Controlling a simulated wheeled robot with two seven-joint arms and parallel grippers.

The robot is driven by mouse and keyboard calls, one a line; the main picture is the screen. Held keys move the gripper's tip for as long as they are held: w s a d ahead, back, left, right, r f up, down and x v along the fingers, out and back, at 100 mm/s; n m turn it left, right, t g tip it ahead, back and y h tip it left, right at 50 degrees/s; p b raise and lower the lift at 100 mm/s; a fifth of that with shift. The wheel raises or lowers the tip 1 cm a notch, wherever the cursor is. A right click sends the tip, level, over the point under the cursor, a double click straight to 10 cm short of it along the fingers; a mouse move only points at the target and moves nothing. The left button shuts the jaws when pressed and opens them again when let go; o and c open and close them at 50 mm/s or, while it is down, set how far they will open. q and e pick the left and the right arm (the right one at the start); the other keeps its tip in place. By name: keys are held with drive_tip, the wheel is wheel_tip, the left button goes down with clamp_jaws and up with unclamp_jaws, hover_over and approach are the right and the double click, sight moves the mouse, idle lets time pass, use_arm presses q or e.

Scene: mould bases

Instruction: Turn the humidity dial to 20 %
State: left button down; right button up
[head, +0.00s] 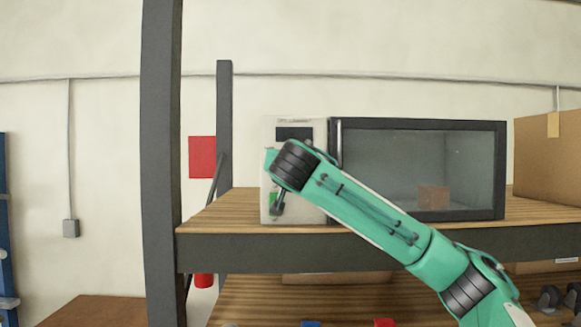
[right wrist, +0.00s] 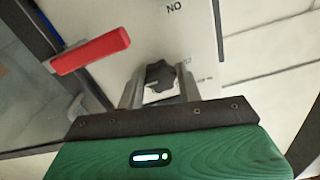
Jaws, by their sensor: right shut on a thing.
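The humidity dial (right wrist: 160,75) is a black lobed knob on the pale control panel, seen in the right wrist view. My right gripper (right wrist: 160,88) is shut on it, one finger on each side. Small marks show beside the dial, too small to read. A dark display (head: 294,133) sits high on the panel; I cannot read a value. My left gripper is not in view.
A red lever (right wrist: 90,52) sticks out near my fingers in the right wrist view. The cabinet's glass door (head: 400,160) is shut, with a brown block (head: 433,198) behind it. A cardboard box (head: 550,155) stands on the right of the wooden shelf (head: 225,212). A dark post (head: 160,150) rises at left.

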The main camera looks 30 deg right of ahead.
drive_tip(key=shift+w+f+n+p, duration=0.1)
drive_tip(key=shift+n+p, duration=0.25)
drive_tip(key=shift+n, duration=8.55)
drive_tip(key=shift+f+n+p, duration=0.1)
drive_tip(key=shift+n+p, duration=0.2)
drive_tip(key=shift+n, duration=8.6)
